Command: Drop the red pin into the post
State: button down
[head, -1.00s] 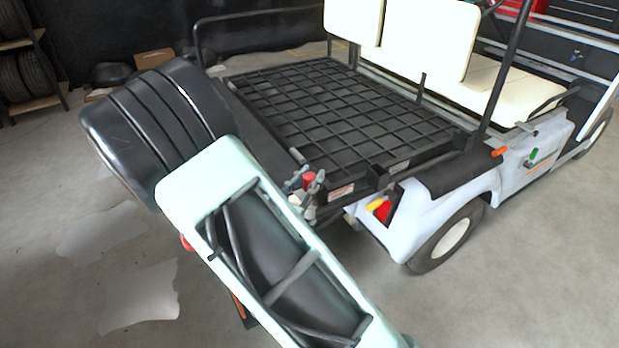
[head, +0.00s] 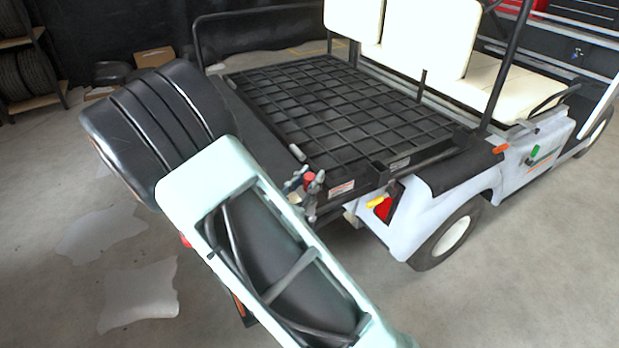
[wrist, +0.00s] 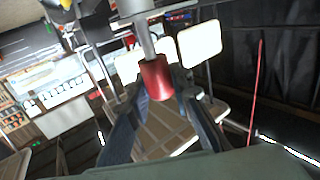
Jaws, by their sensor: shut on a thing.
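The red pin (wrist: 156,80) is between the two dark fingers of my gripper (wrist: 158,88) in the wrist view, which is shut on its red part. A grey metal shaft (wrist: 146,40) runs from the red part toward a grey round piece (wrist: 137,6) at the top edge. I cannot tell whether that piece is the post or whether the shaft is inside it. In the head view the red pin (head: 309,178) shows small at my gripper (head: 311,190), by the cart's rear corner. The pin's lower end is not clear there.
The black gridded cargo bed (head: 340,110) of the cart lies just behind my gripper. A black upright (head: 506,70) and cream seats (head: 425,40) stand beyond. The rear wheel (head: 450,235) is at right. The floor (head: 500,300) at front right is clear.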

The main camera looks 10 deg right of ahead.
jog(key=shift+f+b, duration=1.2)
jog(key=shift+f, duration=0.4)
jog(key=c, duration=1.7)
grip_release()
jog(key=shift+o, duration=0.2)
jog(key=v, duration=1.2)
jog(key=shift+r, duration=0.1)
